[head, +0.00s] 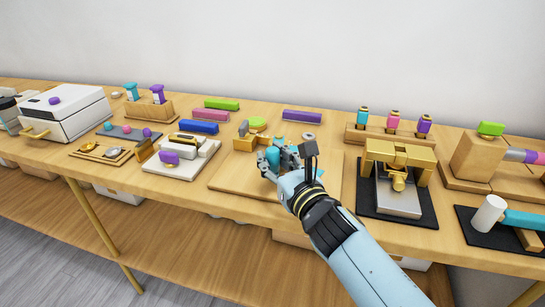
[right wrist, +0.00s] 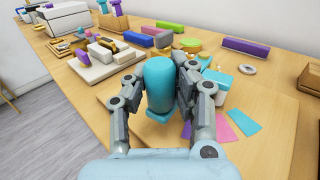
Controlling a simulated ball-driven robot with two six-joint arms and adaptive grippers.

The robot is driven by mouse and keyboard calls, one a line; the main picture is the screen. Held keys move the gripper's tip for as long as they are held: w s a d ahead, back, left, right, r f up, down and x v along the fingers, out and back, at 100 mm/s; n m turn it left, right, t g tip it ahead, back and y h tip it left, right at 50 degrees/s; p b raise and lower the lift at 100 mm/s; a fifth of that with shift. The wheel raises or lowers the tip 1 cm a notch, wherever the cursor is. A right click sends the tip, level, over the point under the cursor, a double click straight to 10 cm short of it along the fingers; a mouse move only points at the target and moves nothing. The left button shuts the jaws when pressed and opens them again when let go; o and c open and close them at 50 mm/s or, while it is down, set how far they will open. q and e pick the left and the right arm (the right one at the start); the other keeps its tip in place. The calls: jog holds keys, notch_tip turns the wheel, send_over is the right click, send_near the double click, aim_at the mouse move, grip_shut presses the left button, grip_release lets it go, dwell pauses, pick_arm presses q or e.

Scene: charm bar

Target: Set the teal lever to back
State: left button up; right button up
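The teal lever (right wrist: 158,85) shows in the right wrist view as a rounded upright teal handle between my right fingers. In the head view a teal piece of it (head: 272,154) shows at the fingertips, over the wooden board. My right gripper (right wrist: 160,80) has a finger close against each side of the handle and looks shut on it. In the head view the right gripper (head: 282,162) reaches in from the lower right. The lever's foot and pivot are hidden by the handle and fingers. My left gripper is not in view.
Teal, pink and purple cards (right wrist: 224,125) and a teal-topped box (right wrist: 217,86) lie right of the gripper on the board (head: 235,179). A brass press (head: 398,165) stands to the right, a white base with a purple knob (head: 169,157) to the left.

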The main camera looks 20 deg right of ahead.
grip_shut()
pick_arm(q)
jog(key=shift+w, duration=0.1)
pick_arm(e)
jog(key=shift+w+f, duration=0.1)
jog(key=shift+f, duration=0.05)
jog(key=shift+d, duration=0.1)
